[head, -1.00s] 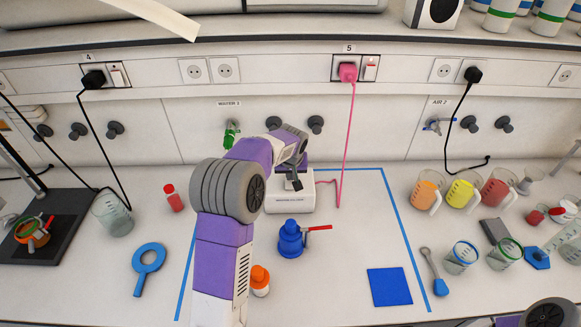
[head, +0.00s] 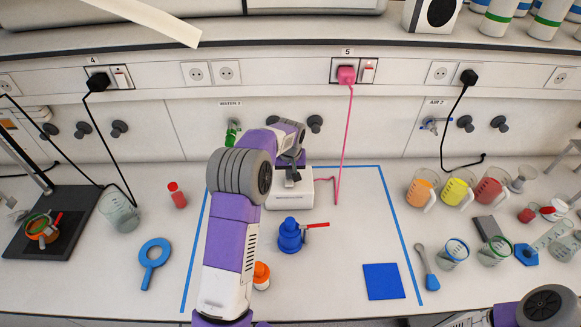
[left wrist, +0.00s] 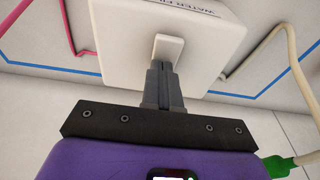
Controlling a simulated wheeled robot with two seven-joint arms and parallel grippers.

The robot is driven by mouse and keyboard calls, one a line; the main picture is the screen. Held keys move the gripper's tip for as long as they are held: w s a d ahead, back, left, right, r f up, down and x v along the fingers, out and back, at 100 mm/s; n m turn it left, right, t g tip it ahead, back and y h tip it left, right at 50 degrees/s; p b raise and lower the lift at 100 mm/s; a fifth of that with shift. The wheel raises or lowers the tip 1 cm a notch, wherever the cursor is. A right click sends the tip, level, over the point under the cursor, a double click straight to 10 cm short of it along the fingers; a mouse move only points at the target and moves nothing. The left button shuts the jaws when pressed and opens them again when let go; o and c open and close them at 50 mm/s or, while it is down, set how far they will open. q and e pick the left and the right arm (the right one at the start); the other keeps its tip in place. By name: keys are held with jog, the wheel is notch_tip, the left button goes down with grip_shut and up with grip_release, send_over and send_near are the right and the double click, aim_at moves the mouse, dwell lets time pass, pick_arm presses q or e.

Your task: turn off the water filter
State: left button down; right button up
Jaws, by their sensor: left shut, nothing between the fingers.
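The water filter is a white box (head: 302,198) on the bench, partly hidden behind my left arm in the head view. In the left wrist view the box (left wrist: 115,45) fills the top, with part of a "WATER FI..." label showing. A small white lever (left wrist: 168,48) stands out from it. My left gripper (left wrist: 160,68) is shut and empty, its fingertips right at the lever's lower end; I cannot tell whether they touch. In the head view the left gripper (head: 291,178) is over the filter. My right gripper is out of view.
A pink cable (head: 349,130) runs from socket 5 to the filter. A blue bottle (head: 290,238) with a red handle stands in front, an orange-capped bottle (head: 261,275) beside my arm. Beakers of coloured juice (head: 457,190) stand right. Bench around the blue square (head: 384,281) is mostly clear.

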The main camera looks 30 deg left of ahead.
aim_at(290, 183)
pick_arm(q)
jog(key=shift+s+d+f, duration=0.1)
jog(key=shift+s+f, duration=0.2)
jog(key=shift+f, duration=0.15)
jog(key=shift+s+f, duration=0.1)
jog(key=shift+s+d+b, duration=0.1)
jog(key=shift+d+b, duration=0.05)
jog(key=shift+b, duration=0.15)
jog(key=shift+s+d, duration=0.25)
jog(key=shift+s, duration=0.15)
notch_tip(290, 183, up, 5)
jog(key=p, duration=0.2)
jog(key=shift+p, duration=0.4)
jog(key=s+d+r, duration=0.1)
jog(key=s+r, duration=0.2)
jog(key=r, duration=0.6)
jog(key=shift+d+r, duration=0.15)
jog(key=shift+d, duration=0.25)
